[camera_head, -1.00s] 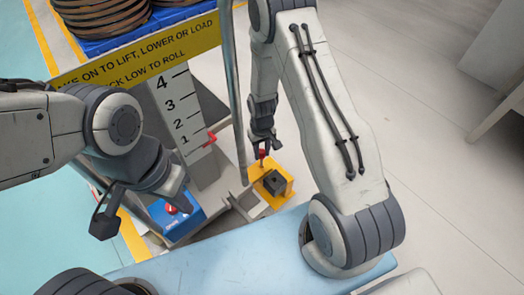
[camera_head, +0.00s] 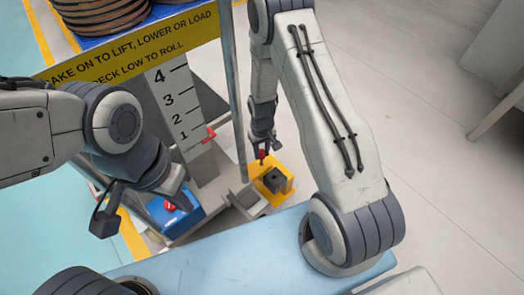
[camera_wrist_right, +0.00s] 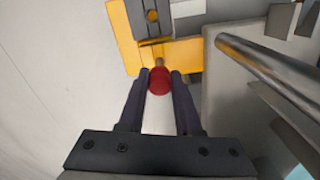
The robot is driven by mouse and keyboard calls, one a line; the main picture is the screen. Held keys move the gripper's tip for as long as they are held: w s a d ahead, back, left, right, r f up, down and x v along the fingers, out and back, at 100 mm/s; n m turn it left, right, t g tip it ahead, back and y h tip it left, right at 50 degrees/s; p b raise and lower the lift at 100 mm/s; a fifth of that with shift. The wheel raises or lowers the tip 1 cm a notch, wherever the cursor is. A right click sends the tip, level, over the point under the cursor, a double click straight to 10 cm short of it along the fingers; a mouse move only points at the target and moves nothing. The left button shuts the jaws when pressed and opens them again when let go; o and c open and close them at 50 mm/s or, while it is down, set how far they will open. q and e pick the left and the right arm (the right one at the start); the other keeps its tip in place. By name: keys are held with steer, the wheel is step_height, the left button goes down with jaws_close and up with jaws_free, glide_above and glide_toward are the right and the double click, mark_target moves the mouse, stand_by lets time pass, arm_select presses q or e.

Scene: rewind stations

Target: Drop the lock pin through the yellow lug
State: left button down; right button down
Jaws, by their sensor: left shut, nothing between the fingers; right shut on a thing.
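The lock pin has a red head (camera_head: 262,154) and is held in my right gripper (camera_head: 263,143), which is shut on it. In the right wrist view the red head (camera_wrist_right: 159,80) sits between the fingertips, with a short brass-coloured part showing beyond it, against the edge of the yellow lug (camera_wrist_right: 190,56). I cannot tell whether the pin is in a hole. In the head view the yellow lug (camera_head: 284,194) lies just below the right gripper, with a dark block on it.
The blue box (camera_head: 186,221) stands at the cart's near left. A grey upright post (camera_head: 231,90) rises close to my right gripper. A numbered scale (camera_head: 177,105) and yellow sign (camera_head: 130,50) stand behind. Open floor (camera_head: 420,120) lies to the right.

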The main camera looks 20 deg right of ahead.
mark_target(262, 160)
steer(key=shift+f+b, duration=1.45)
steer(key=shift+f, duration=1.2)
steer(key=c, duration=0.5)
jaws_free()
step_height(262, 160, up, 10)
steer(key=p, duration=0.6)
steer(key=shift+r, duration=0.25)
